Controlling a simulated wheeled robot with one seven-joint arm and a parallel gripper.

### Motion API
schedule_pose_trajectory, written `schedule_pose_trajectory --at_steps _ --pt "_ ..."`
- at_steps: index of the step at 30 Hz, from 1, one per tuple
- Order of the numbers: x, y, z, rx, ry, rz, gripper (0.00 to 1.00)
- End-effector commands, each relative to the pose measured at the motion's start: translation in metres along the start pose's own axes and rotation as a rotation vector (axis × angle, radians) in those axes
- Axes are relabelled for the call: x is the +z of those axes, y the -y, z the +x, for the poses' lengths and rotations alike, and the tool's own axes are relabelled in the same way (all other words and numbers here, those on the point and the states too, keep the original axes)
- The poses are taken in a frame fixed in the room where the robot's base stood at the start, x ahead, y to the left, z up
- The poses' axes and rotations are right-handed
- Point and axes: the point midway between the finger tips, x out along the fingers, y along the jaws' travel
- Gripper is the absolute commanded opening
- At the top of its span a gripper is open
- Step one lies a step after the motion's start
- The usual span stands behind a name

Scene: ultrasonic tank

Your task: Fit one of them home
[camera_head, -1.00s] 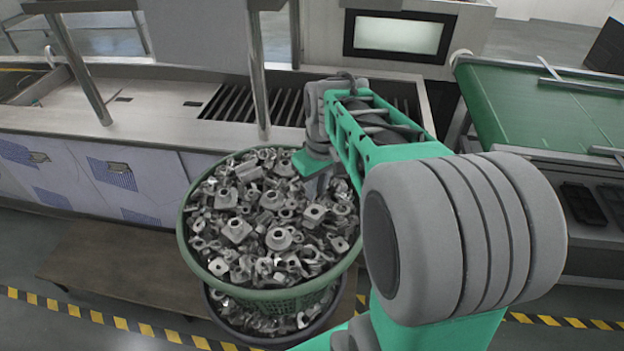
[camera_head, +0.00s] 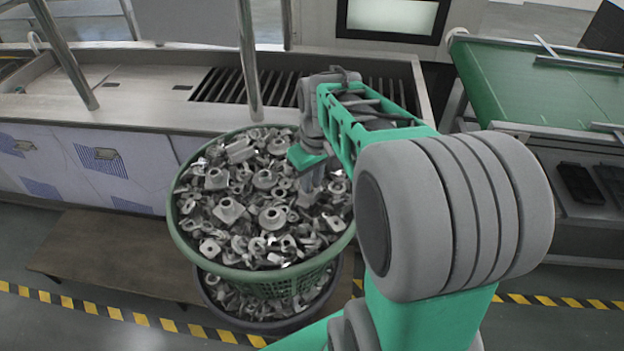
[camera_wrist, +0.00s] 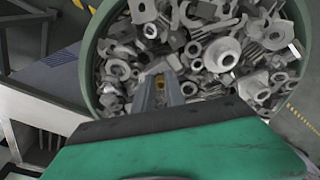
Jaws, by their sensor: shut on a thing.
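Many grey metal parts (camera_head: 228,211) fill a round green basket (camera_head: 176,232) to its rim. They are mixed: flanged rings, square plates with holes, brackets. My gripper (camera_head: 316,182) points down over the right side of the heap, its tips among or just above the parts; I cannot tell which. In the wrist view, my gripper (camera_wrist: 160,92) has its fingers close together over the basket. A small brownish piece shows between them, mostly hidden, so its shape is unclear. A flanged ring (camera_wrist: 222,54) lies to the right of the fingers in that view.
A second, dark basket (camera_head: 212,303) of parts stands under the green one. Behind is a steel tank (camera_head: 150,113) with a slatted grate (camera_head: 225,86) and upright metal posts (camera_head: 248,60). A green conveyor (camera_head: 540,90) stands at the right. A low brown platform (camera_head: 110,250) lies at left.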

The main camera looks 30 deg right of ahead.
Motion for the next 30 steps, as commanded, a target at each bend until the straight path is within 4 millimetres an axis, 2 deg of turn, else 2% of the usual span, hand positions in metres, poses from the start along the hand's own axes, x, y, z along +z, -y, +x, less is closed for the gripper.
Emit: schedule_pose_trajectory --at_steps 26,27,30 --pt "0.0011 -0.0001 0.0089 0.000 0.000 0.000 0.00" --pt "0.0010 -0.0001 0.0083 0.000 0.000 0.000 0.18" --pt "0.0011 -0.0001 0.0083 0.000 0.001 0.000 0.26"
